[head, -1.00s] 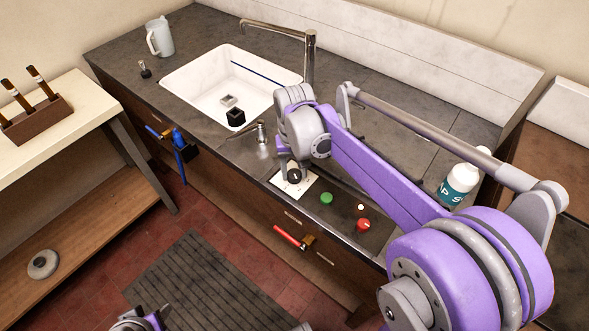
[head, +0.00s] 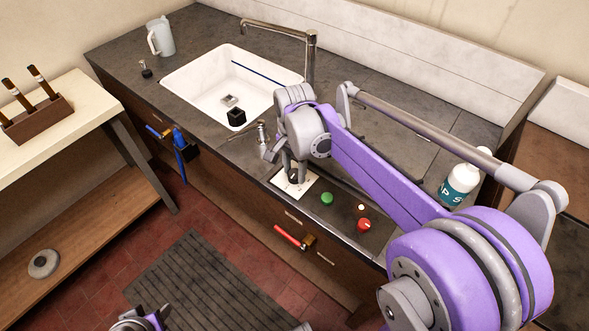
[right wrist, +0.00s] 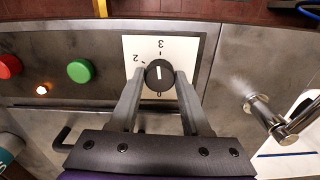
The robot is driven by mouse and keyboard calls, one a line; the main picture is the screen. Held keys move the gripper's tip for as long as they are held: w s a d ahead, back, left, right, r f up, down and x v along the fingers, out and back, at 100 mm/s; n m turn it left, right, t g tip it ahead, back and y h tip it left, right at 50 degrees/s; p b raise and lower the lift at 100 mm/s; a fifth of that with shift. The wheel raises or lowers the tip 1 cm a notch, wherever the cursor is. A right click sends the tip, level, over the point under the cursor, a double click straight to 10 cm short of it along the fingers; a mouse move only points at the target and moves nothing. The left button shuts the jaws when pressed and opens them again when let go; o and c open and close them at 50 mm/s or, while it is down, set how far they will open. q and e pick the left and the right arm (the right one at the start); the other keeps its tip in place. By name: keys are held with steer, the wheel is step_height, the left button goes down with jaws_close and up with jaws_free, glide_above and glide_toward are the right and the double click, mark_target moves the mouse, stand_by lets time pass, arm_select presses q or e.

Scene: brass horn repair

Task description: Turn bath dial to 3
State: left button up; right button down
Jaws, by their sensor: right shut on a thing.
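The bath dial (right wrist: 153,84) is a round black knob with a white pointer line, on a white plate (right wrist: 190,50) with printed numbers. In the right wrist view the 3 is at the top, the 2 to its upper left and the 0 below the knob. The pointer line stands nearly upright, in line with the 3 and the 0. My right gripper (head: 294,180) is shut on the dial, one finger on each side. In the head view the gripper largely hides the dial. My left gripper's fingers are not seen.
A green button (head: 327,198), a red button (head: 364,225) and a small lit lamp (head: 361,208) sit beside the plate. A faucet (head: 310,55) and a white sink (head: 190,80) lie behind. A white bottle (head: 461,182) stands at the right.

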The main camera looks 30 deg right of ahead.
mark_target(294, 174)
steer(key=shift+m, duration=0.7)
steer(key=shift+c, duration=1.9)
jaws_free()
step_height(294, 174, up, 11)
steer(key=shift+p, duration=0.4)
steer(key=shift+f, duration=0.1)
